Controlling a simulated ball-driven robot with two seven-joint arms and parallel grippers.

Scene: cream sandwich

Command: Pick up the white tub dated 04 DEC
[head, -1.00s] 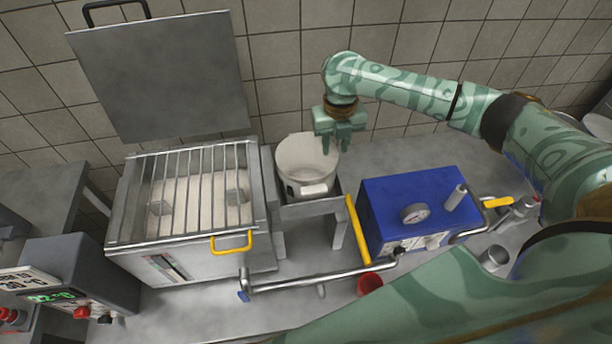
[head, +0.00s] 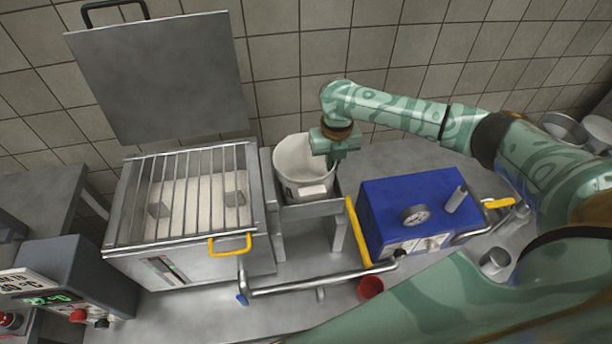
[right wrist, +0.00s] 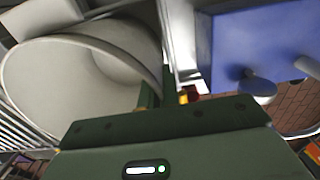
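The white tub (head: 292,163) stands upright in a grey metal holder between the grated box and the blue unit. A pale label shows low on its front, too small to read, so I cannot confirm the date. My right gripper (head: 333,160) is at the tub's right rim, reaching down from above. In the right wrist view the tub (right wrist: 40,85) fills the left side, and the fingers (right wrist: 160,92) sit close together with the rim between them, one inside and one outside. The gripper looks shut on the tub wall. My left gripper is out of view.
A grated metal box (head: 185,268) with its lid (head: 160,80) raised stands left of the tub. A blue unit (head: 385,200) with a gauge stands right. A tiled wall is behind.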

